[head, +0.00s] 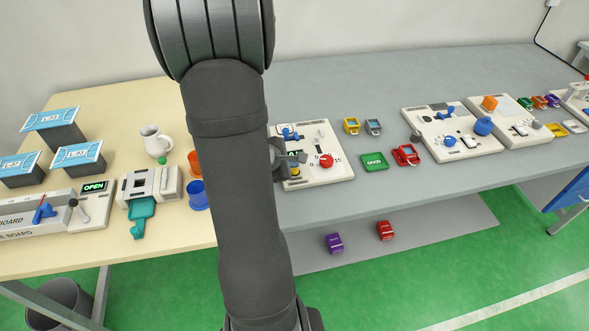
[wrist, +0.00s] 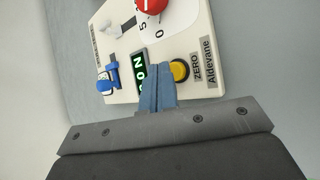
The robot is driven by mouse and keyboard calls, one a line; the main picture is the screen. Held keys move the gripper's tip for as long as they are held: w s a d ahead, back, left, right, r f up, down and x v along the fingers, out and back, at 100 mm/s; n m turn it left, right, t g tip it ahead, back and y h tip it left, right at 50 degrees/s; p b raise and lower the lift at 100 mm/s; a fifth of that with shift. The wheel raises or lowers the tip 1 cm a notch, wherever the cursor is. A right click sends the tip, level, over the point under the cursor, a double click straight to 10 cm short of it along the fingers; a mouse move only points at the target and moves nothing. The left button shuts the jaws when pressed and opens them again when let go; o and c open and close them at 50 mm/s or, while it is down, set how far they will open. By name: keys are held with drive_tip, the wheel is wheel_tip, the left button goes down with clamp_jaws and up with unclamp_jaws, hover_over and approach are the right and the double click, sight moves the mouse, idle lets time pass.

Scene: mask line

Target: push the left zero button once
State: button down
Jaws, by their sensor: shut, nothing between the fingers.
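The left device panel (head: 335,172) is a cream box on the grey table, just right of my arm. In the wrist view the panel (wrist: 204,38) has a yellow round button (wrist: 180,70) with a black collar beside a label reading ZERO and Aldevane. The yellow button also shows in the head view (head: 296,172), partly hidden by my gripper. My gripper (wrist: 157,68) is shut and empty. Its fingertips are over the panel, left of the yellow button in the wrist view; I cannot tell their height above it. It also shows in the head view (head: 301,157).
The panel carries a red knob (head: 326,160), a blue lever (wrist: 112,74) and a lit green display (wrist: 139,68). Another panel (head: 465,151) stands further right. Small yellow, red and green items lie between them. A white jug (head: 154,143) and blue cup (head: 197,196) stand left.

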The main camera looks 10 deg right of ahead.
drive_tip(key=shift+r, duration=0.25)
drive_tip(key=shift+r, duration=2.5)
wheel_tip(320, 180, up, 4)
drive_tip(key=shift+f, duration=0.1)
